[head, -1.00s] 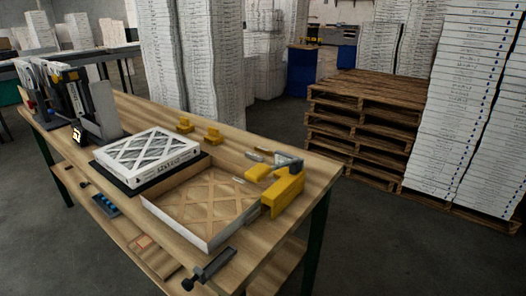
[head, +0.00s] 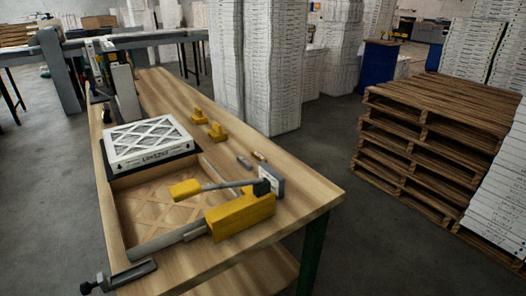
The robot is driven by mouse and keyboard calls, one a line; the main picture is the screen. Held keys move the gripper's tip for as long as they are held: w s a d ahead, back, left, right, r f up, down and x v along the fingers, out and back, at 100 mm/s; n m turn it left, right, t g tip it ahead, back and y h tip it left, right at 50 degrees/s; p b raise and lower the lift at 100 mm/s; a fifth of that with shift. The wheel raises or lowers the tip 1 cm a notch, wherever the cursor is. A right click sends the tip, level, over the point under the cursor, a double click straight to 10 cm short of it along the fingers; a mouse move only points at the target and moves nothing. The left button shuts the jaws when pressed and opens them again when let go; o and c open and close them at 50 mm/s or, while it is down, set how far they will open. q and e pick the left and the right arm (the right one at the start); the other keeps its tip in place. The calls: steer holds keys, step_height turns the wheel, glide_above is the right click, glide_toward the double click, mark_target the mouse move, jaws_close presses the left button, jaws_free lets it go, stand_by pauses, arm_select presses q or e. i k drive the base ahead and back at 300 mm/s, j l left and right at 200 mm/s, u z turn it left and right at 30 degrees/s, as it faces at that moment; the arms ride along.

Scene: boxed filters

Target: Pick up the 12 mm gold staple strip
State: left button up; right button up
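A small gold-brown strip (head: 260,156) lies flat on the wooden workbench (head: 300,190), toward its back right part. It looks like the gold staple strip, but its 12 mm size cannot be read at this distance. A similar grey strip (head: 243,162) lies just left of it, apart from it. Neither of my grippers shows in the head view, so whether they are open or shut is hidden.
A yellow tool with a grey bar (head: 240,214) stands in front of the strips. A shallow open box (head: 122,216) and a white filter (head: 148,143) are to the left. Yellow blocks (head: 217,132) stand behind. Pallets (head: 425,140) stand right of the bench.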

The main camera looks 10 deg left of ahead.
mark_target(255, 155)
steer(key=i+l+u, duration=0.15)
steer(key=l, duration=0.25)
steer(key=i+l+u, duration=0.1)
steer(key=i+l, duration=0.15)
steer(key=l, duration=0.15)
steer(key=i+l+u, duration=0.15)
steer(key=l, duration=0.25)
steer(key=i+l+u, duration=0.15)
steer(key=l, duration=0.3)
steer(key=i+l+u, duration=0.15)
steer(key=l, duration=0.3)
steer(key=i+l+u, duration=0.1)
steer(key=l, duration=0.4)
steer(key=i+l+u, duration=0.15)
steer(key=l, duration=0.3)
